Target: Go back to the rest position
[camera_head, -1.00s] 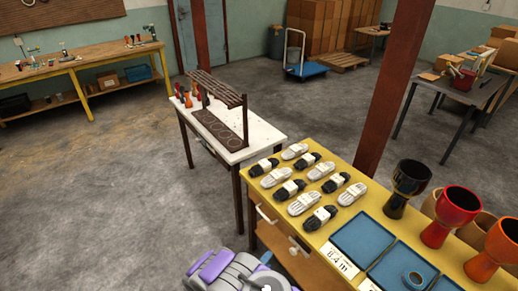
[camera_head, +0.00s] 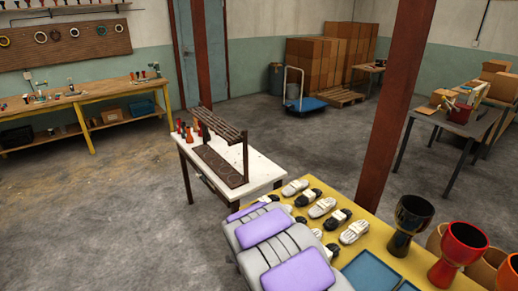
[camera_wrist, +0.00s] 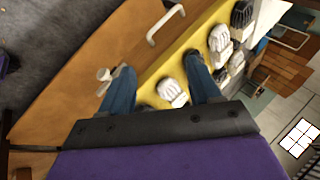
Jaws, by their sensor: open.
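My gripper (camera_wrist: 160,78) shows in the wrist view with its two blue fingers spread apart. Nothing is between the fingertips; the yellow table top (camera_wrist: 152,84) and a bundle of white cord (camera_wrist: 172,92) appear beyond them. In the head view my grey and purple arm rises at the bottom centre, in front of the yellow table (camera_head: 384,232), and hides part of it. The fingers are hidden in that view.
Black and white cord bundles (camera_head: 355,231) lie in rows on the yellow table. Blue trays (camera_head: 371,272) and several goblet drums, one black (camera_head: 409,222) and one red (camera_head: 459,250), stand at right. A red post (camera_head: 388,110) rises behind. A white table (camera_head: 262,172) carries a rack.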

